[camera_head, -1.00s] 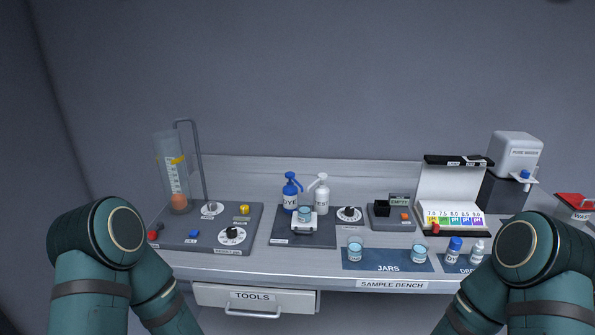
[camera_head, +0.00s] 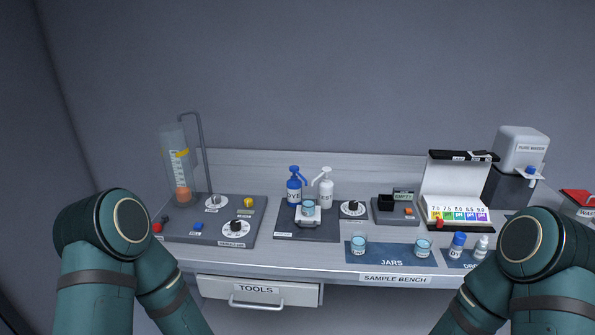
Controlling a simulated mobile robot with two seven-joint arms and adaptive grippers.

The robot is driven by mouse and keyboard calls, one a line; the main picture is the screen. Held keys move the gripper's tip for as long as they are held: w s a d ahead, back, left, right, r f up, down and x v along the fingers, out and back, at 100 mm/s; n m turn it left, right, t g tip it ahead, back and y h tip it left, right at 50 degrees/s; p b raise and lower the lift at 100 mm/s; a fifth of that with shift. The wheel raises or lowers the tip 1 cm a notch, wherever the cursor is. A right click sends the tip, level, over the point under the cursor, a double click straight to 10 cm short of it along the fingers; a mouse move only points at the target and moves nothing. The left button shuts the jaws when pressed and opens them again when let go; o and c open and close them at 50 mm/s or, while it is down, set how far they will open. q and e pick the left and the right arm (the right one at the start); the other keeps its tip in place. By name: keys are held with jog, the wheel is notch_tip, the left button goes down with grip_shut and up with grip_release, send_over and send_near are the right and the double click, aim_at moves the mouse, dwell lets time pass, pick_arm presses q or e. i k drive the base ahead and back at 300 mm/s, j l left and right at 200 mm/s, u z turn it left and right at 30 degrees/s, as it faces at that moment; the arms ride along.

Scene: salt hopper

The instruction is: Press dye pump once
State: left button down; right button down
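The dye pump (camera_head: 294,190) is a blue bottle with a blue pump head, labelled DYE, standing upright at the back of a dark plate (camera_head: 290,231) in the middle of the bench. A white pump bottle (camera_head: 326,191) stands just right of it. A jar with pale blue contents (camera_head: 309,208) sits on a small white stand (camera_head: 307,221) in front of the two pumps. My two arms come in at the lower left and lower right. Neither gripper shows in the view.
A clear cylinder (camera_head: 175,160) and a plate with knobs and buttons (camera_head: 210,236) stand at left. Two jars (camera_head: 359,245) (camera_head: 423,248) stand on the blue JARS mat (camera_head: 390,257). A colour chart box (camera_head: 456,190) and a water dispenser (camera_head: 520,155) are at right. The TOOLS drawer (camera_head: 258,291) is below.

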aim_at(295, 169)
jog(key=i+j+z, duration=0.15)
jog(key=z, duration=0.2)
jog(key=i+j+z, duration=0.2)
jog(key=z, duration=0.2)
